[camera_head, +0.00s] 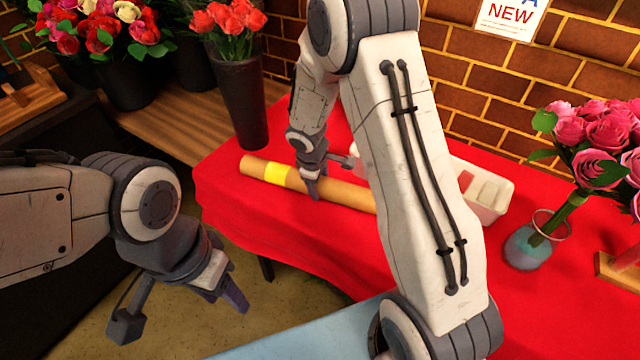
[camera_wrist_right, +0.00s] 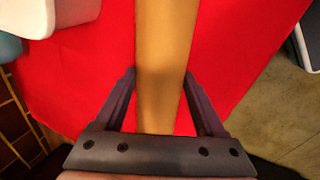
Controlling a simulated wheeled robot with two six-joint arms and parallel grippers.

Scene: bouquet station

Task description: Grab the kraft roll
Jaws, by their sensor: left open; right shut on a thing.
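The kraft roll (camera_head: 342,193) is a long brown tube with a yellow band near its left end. It lies across the red-covered table, and my right arm hides its right part. My right gripper (camera_head: 326,177) is shut on the kraft roll, with one finger on each side of it. In the right wrist view the roll (camera_wrist_right: 163,60) runs lengthwise between the two fingers of the right gripper (camera_wrist_right: 160,82). My left gripper (camera_head: 182,312) is open and empty, off the front left of the table and apart from the roll.
A white tray (camera_head: 490,194) sits behind my right arm. A glass vase (camera_head: 528,246) with pink roses stands at the right. A dark bucket (camera_head: 242,105) of red flowers stands beyond the roll's left end. A brick wall (camera_head: 480,95) closes the back.

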